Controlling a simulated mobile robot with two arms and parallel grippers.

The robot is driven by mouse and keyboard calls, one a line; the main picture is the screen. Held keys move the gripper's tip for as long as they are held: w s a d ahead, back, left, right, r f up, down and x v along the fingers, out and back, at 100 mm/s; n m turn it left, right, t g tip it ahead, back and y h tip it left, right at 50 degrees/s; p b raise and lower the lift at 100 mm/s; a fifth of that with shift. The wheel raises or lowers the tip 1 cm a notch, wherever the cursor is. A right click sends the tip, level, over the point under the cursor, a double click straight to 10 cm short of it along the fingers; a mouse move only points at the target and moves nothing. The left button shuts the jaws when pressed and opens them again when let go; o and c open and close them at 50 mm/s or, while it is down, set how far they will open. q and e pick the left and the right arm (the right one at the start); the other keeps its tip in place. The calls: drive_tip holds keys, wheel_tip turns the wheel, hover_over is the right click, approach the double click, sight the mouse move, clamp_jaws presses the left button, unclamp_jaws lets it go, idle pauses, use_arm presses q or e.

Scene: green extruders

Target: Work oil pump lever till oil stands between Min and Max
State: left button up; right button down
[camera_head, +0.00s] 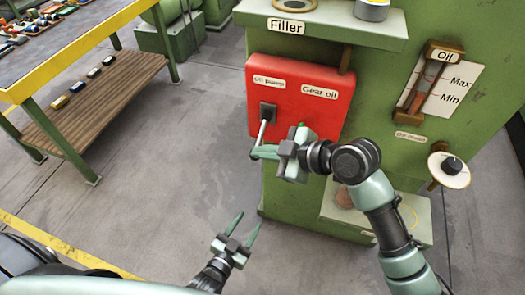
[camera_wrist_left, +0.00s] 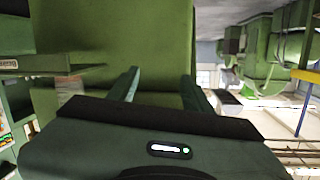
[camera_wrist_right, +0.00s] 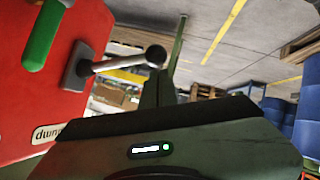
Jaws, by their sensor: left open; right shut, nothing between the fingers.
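The oil pump lever (camera_head: 263,132) is a grey rod on a dark mount on the red panel (camera_head: 335,112), and it points down in the head view. Its round knob (camera_wrist_right: 155,55) shows in the right wrist view, close to my right fingers; I cannot tell whether they touch. My right gripper (camera_head: 255,153) is shut and empty at the lever's lower end. The oil gauge (camera_head: 426,85) has Max and Min marks; dark red fluid shows low in its tube, near or below Min, too small to tell. My left gripper (camera_head: 244,226) is open and empty, low over the floor, away from the panel.
A green handle (camera_wrist_right: 45,35) sits beside the lever on the panel. The Filler shelf (camera_head: 330,28) juts out above. A yellow-edged workbench (camera_head: 60,60) stands left, with free grey floor (camera_head: 150,175) between.

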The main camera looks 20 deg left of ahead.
use_arm(q)
drive_tip(key=s+a+f+g+y, duration=0.15)
drive_tip(key=s+f+g, duration=0.5)
drive_tip(key=f, duration=0.75)
drive_tip(key=s+a+f+g, duration=0.2)
drive_tip(key=s+f, duration=0.3)
drive_tip(key=s, duration=0.3)
drive_tip(key=s+a+f+n+g+y, duration=0.1)
drive_tip(key=s+a+f+g, duration=0.1)
drive_tip(key=s+f, duration=0.3)
drive_tip(key=s+a+f+g, duration=0.2)
drive_tip(key=s+f+g, duration=0.2)
drive_tip(key=s, duration=0.9)
drive_tip(key=shift+s+a+f+n, duration=0.25)
drive_tip(key=shift+f+n, duration=0.05)
drive_tip(key=shift+f, duration=0.15)
use_arm(e)
drive_tip(key=shift+f+t, duration=0.25)
drive_tip(key=shift+t, duration=0.05)
use_arm(q)
drive_tip(key=shift+y, duration=0.25)
use_arm(e)
drive_tip(key=shift+d, duration=0.1)
use_arm(q)
drive_tip(key=shift+f+b, duration=0.3)
drive_tip(key=shift+b, duration=0.2)
use_arm(e)
drive_tip(key=v, duration=0.7)
drive_tip(key=shift+d+r, duration=0.15)
drive_tip(key=shift+d, duration=0.15)
